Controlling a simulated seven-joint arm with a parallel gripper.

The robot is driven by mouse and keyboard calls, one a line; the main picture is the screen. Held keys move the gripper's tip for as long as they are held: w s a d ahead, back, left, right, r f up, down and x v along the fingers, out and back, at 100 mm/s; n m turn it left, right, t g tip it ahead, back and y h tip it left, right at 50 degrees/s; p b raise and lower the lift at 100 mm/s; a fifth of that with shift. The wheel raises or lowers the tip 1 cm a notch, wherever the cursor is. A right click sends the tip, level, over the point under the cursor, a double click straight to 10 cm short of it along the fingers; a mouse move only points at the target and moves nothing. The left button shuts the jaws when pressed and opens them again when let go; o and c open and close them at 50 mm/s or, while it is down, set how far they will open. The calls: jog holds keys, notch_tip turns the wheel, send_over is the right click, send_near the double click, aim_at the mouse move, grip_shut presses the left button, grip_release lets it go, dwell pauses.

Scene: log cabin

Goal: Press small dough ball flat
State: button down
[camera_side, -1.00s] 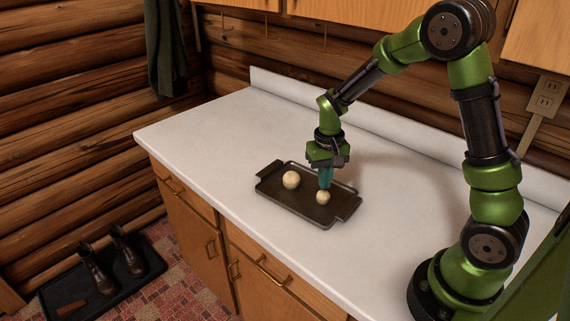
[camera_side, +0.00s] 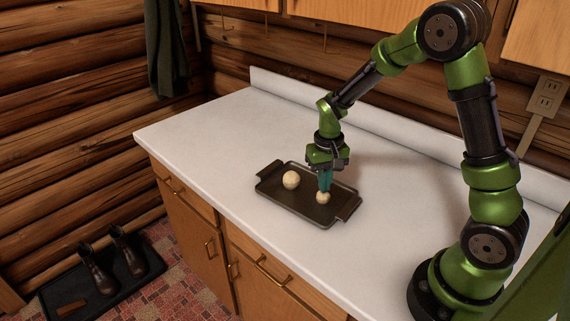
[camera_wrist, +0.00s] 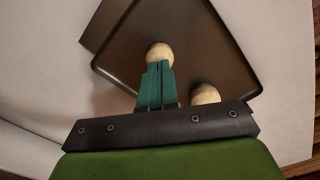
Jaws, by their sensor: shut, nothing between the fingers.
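The small dough ball (camera_side: 323,198) sits on the dark tray (camera_side: 290,210) towards its right end, still round. It also shows in the wrist view (camera_wrist: 159,51), just beyond the fingertips. A larger dough ball (camera_side: 291,179) rests on the tray to its left; in the wrist view it is partly hidden behind my gripper's black bar (camera_wrist: 205,94). My gripper (camera_side: 324,189) points down with its teal fingers shut and empty. The fingertips are right at the top of the small ball; I cannot tell whether they touch it.
The tray has raised edges and a handle at each end, and lies on a white counter (camera_side: 220,140). The counter is clear around it. A low backsplash (camera_side: 400,130) runs along the wall behind. The counter's front edge is near the tray.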

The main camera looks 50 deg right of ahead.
aim_at(325, 201)
jog(key=shift+f, duration=0.4)
jog(key=shift+f, duration=1)
dwell(1.4)
notch_tip(325, 201, up, 7)
dwell(0.6)
jog(key=shift+s+a+f, duration=0.1)
jog(key=shift+s+a, duration=0.3)
jog(key=shift+s, duration=0.2)
jog(key=s+a+r+n+t+y, duration=0.1)
jog(key=s+a+r+t, duration=0.2)
jog(key=s+r, duration=0.3)
jog(key=s+a+r+n+t+y, duration=0.1)
jog(key=s+a+r+t, duration=0.3)
jog(key=r, duration=0.6)
jog(key=s+a, duration=0.2)
jog(key=shift+s, duration=0.3)
